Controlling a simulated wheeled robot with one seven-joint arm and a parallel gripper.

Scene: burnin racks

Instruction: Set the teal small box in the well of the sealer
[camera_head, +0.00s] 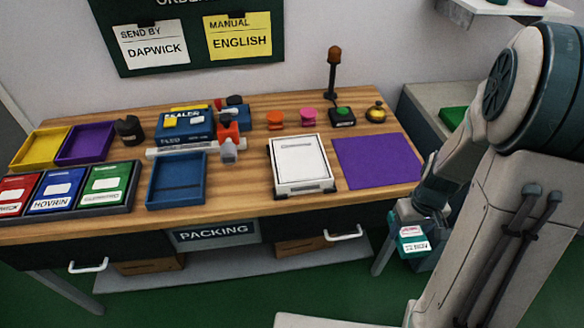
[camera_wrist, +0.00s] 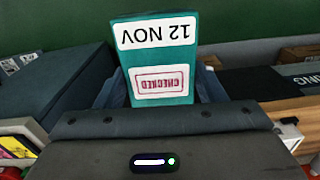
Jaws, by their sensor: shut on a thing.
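The teal small box (camera_head: 402,248) hangs in my gripper (camera_head: 412,222), off the right front corner of the packing table. In the wrist view the teal box (camera_wrist: 127,70) stands up between the jaws, with upside-down labels "12 NOV" and "CHECKED". My gripper (camera_wrist: 155,98) is shut on it. The sealer (camera_head: 187,124) is a blue machine with a lettered face at the back left of the table, far left of my gripper. A blue open tray-like well (camera_head: 177,182) lies in front of it, empty; I cannot tell whether they are joined.
The wooden table holds a white device (camera_head: 301,165), a purple mat (camera_head: 377,160), a red-and-grey tool (camera_head: 228,145), yellow (camera_head: 41,147) and purple (camera_head: 86,143) trays, and a rack of coloured cards (camera_head: 79,190). A dark lamp post (camera_head: 333,75) stands at the back.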

